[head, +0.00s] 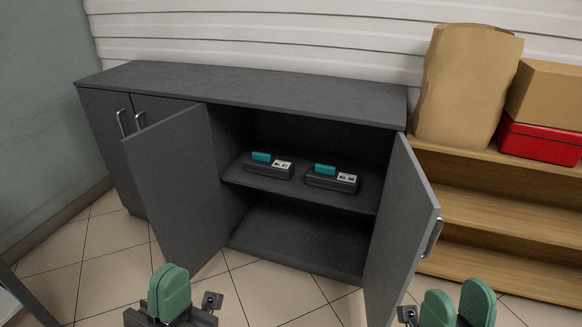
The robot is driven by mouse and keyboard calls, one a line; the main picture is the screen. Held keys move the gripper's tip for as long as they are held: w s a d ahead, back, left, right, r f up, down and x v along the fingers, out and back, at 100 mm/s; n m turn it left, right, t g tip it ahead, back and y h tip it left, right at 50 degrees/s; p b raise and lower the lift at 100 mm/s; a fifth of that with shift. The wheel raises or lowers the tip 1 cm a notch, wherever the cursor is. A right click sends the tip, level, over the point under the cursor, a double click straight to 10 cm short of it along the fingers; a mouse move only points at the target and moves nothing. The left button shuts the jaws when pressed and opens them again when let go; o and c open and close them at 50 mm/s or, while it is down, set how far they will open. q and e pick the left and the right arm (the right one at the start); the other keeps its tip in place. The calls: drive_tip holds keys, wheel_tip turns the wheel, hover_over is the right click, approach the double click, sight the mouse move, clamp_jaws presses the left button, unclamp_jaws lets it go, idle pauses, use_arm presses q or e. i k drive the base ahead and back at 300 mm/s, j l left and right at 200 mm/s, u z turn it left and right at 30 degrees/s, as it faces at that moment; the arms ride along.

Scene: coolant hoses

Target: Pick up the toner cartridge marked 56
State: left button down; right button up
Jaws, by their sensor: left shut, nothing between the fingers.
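Two dark toner cartridges lie side by side on the middle shelf (300,196) of the open grey cabinet. The left cartridge (266,171) and the right cartridge (329,182) each have a teal piece and a white label with dark marks. The marks are too small to read, so I cannot tell which is 56. My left gripper (170,290) is shut and empty, low in front of the cabinet. My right gripper (457,303) is open and empty at the bottom right. Both are well apart from the cartridges.
Two cabinet doors stand open, the left door (178,190) and the right door (402,235), flanking the opening. The lower compartment (300,238) looks empty. A wooden shelf unit (490,212) on the right bears a paper bag (465,88), a cardboard box (548,95) and a red box (540,142).

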sight(320, 176)
drive_tip(key=i+j+z, duration=0.15)
drive_tip(key=z, duration=0.35)
drive_tip(key=i+j+z, duration=0.3)
drive_tip(key=z, duration=0.15)
drive_tip(key=i+j+z, duration=0.15)
drive_tip(key=j+z, duration=0.2)
drive_tip(key=z, duration=0.15)
drive_tip(key=i, duration=0.5)
